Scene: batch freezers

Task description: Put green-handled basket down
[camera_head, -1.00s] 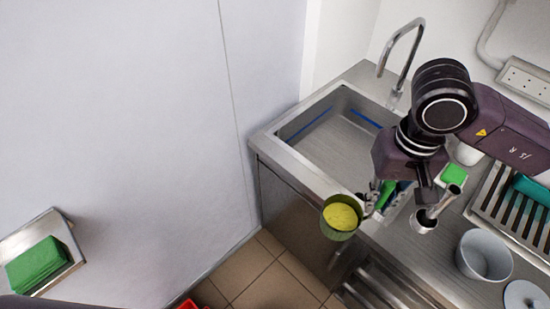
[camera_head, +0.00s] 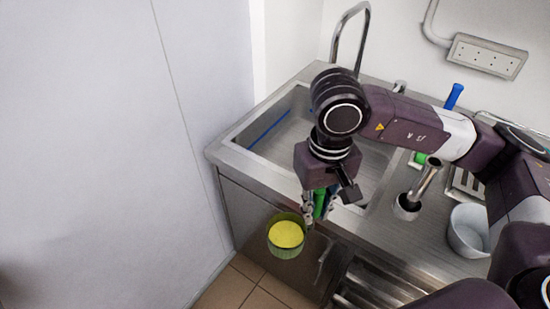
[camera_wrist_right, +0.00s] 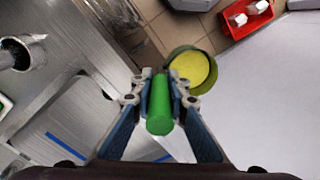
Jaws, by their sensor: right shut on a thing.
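The green-handled basket (camera_head: 286,236) is a small round green cup with yellow contents. In the head view it hangs in front of the counter's front edge, left of my right gripper (camera_head: 318,208). The basket also shows in the right wrist view (camera_wrist_right: 191,70), beyond the fingertips. My right gripper (camera_wrist_right: 160,90) is shut on its green handle (camera_wrist_right: 160,105), which sits between the two fingers. The handle's far end is partly hidden by the fingers in the head view. My left gripper is out of view.
A steel sink (camera_head: 275,128) with a tall tap (camera_head: 352,28) lies behind the arm. A red crate (camera_wrist_right: 246,17) is on the tiled floor (camera_wrist_right: 180,32).

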